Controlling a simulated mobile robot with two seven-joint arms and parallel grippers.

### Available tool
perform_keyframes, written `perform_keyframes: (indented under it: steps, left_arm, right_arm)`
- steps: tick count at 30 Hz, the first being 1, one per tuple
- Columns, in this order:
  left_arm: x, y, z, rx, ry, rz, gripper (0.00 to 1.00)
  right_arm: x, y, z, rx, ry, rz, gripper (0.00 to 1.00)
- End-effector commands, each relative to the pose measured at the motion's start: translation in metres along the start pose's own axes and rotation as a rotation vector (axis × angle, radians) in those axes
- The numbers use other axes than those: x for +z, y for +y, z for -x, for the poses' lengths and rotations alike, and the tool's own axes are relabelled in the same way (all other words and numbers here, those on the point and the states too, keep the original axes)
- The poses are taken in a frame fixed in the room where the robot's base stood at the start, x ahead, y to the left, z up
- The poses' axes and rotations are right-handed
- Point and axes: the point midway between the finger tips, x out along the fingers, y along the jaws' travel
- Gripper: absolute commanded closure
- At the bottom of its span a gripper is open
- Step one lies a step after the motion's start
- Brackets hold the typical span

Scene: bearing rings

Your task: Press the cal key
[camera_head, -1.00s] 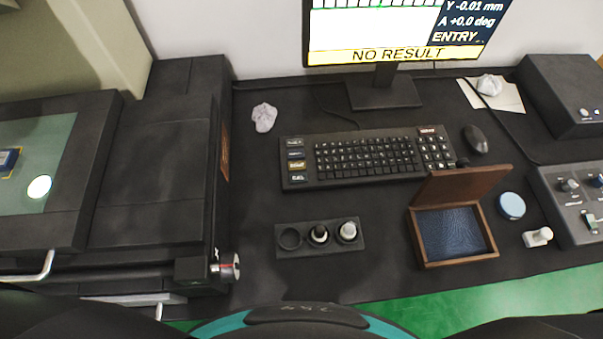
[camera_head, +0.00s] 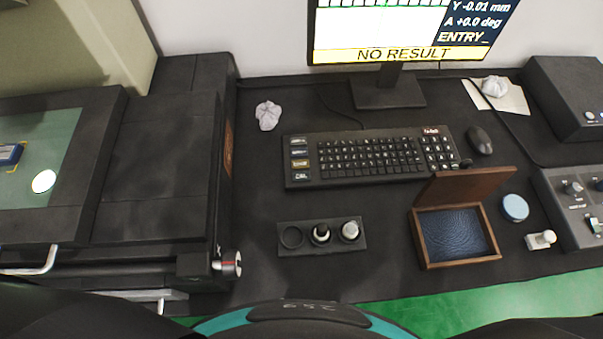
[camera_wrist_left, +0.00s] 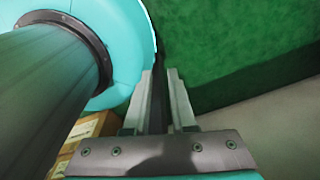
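The black keyboard (camera_head: 362,158) lies on the dark bench mat below the monitor. A column of larger labelled keys runs down its left end, one of them yellowish. The bottom key of that column (camera_head: 300,175) has a short label that may read CAL, but it is too small to be sure. The monitor (camera_head: 410,30) shows NO RESULT on a yellow bar and the word ENTRY. My left gripper (camera_wrist_left: 160,80) shows only in the left wrist view, away from the keyboard, with a narrow dark strip between its fingers. My right gripper is in neither view.
A black holder (camera_head: 322,237) with two small plugs and an open wooden box (camera_head: 456,235) stand in front of the keyboard. Crumpled tissue (camera_head: 268,115) lies left of it, a mouse (camera_head: 479,140) right. A dark machine (camera_head: 150,170) fills the left. Bare mat surrounds the keyboard's left end.

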Motion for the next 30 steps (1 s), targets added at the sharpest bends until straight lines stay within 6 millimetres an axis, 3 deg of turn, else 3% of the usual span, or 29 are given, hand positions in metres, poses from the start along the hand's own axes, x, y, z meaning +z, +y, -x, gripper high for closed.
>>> perform_keyframes:
  steps: [6, 30]
  left_arm:
    - [0.0002, 0.0000, 0.0000, 0.000, 0.000, 0.000, 1.00]
    - [0.0001, 0.0001, 0.0001, 0.000, 0.000, 0.000, 1.00]
  right_arm:
    - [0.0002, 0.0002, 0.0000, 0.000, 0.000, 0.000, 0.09]
    - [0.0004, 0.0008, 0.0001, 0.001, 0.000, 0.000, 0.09]
